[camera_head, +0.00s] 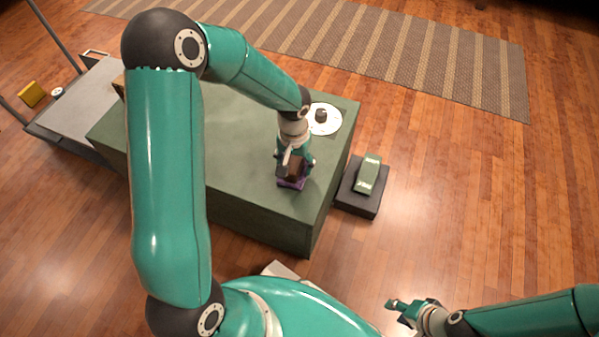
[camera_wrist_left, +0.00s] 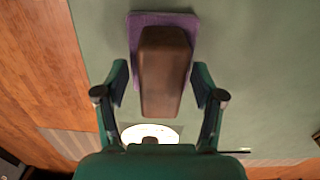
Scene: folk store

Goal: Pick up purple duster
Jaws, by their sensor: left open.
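The purple duster (camera_wrist_left: 194,22) has a purple base and a dark brown block handle on top. It lies on the green table top (camera_head: 240,130). In the head view the duster (camera_head: 292,184) is partly hidden by my left gripper (camera_head: 293,165), which is right over it. In the left wrist view my left gripper (camera_wrist_left: 160,85) is open, with one finger on each side of the near end of the brown handle and gaps showing on both sides. My right gripper (camera_head: 398,306) is low at the bottom right, away from the table; its finger opening is too small to tell.
A white round plate (camera_head: 332,122) with a dark thing on it sits near the table's right end, behind my left gripper. A green block-like object (camera_head: 368,175) rests on a low dark stand (camera_head: 350,200) right of the table.

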